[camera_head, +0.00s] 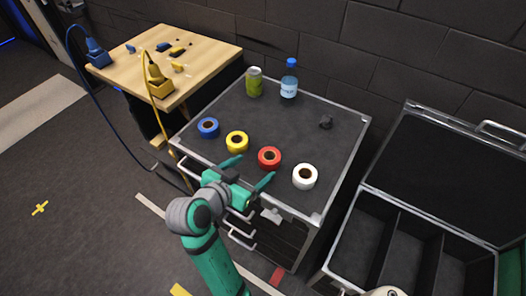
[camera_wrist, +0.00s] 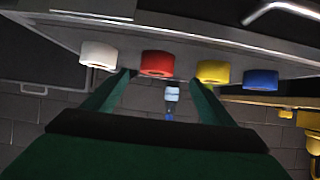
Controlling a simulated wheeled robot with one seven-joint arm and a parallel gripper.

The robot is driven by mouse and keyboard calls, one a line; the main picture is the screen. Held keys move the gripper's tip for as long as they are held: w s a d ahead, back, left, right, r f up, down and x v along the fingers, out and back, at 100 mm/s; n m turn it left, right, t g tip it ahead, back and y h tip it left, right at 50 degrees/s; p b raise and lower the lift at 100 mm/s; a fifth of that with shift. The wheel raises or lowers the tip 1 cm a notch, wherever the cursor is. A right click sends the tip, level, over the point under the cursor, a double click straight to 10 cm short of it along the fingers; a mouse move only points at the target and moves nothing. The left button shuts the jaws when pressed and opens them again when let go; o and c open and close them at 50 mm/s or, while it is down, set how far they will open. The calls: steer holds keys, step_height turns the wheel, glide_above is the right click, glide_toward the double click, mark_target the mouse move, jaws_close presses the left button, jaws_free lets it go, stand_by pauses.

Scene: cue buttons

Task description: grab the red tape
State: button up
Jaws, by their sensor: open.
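The red tape (camera_head: 269,158) is a roll lying flat on the dark top of the case (camera_head: 318,111), between the yellow tape (camera_head: 237,142) and the white tape (camera_head: 304,176). The blue tape (camera_head: 208,128) lies at the left end of the row. My green gripper (camera_head: 251,171) is open and empty at the near edge of the case top, its fingers pointing toward the row. In the wrist view the picture is upside down; the red tape (camera_wrist: 157,64) shows ahead of the gap between my fingers (camera_wrist: 160,80), a little left of its middle. It is not touched as far as I can see.
A wooden table (camera_head: 200,52) with cable plugs is at the left. An open case (camera_head: 378,205) with compartments is at the right.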

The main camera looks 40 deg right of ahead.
mark_target(269, 157)
steer(key=x, duration=0.4)
steer(key=shift+s+d, duration=0.15)
steer(key=shift+s, duration=0.25)
steer(key=shift+d+f, duration=0.2)
steer(key=shift+d, duration=0.35)
steer(key=shift+w+r+x, duration=0.15)
steer(key=shift+x, duration=1.1)
steer(key=shift+w+r+x, duration=0.15)
steer(key=shift+w+x, duration=0.05)
steer(key=shift+x, duration=1.05)
steer(key=c, duration=1.2)
